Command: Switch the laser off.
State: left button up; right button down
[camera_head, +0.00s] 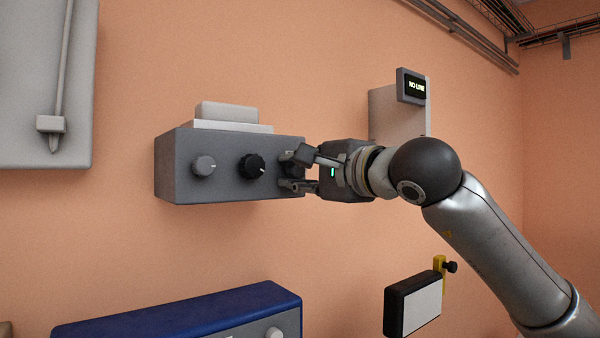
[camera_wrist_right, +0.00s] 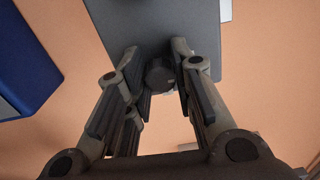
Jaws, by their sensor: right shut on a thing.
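A dark grey control box (camera_head: 222,190) is fixed to the wall in the head view. Its front has a grey knob (camera_head: 204,165) at the left and a larger black knob (camera_head: 251,166) beside it. My right gripper (camera_head: 291,171) is at the right end of this front and hides that part. In the right wrist view, a dark round knob (camera_wrist_right: 160,76) on the box face (camera_wrist_right: 150,40) is between the fingers of my right gripper (camera_wrist_right: 164,82). The gripper is shut on this knob. No label naming the laser is readable. My left gripper is not in view.
A blue box (camera_head: 180,312) is below, and a black-framed panel (camera_head: 414,304) is at the lower right. A light grey panel (camera_head: 30,90) is at the upper left.

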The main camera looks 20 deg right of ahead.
jog(key=shift+n, duration=0.4)
jog(key=shift+f, duration=0.1)
jog(key=c, duration=1.2)
grip_release()
jog(key=shift+c, duration=0.2)
jog(key=v, duration=1.2)
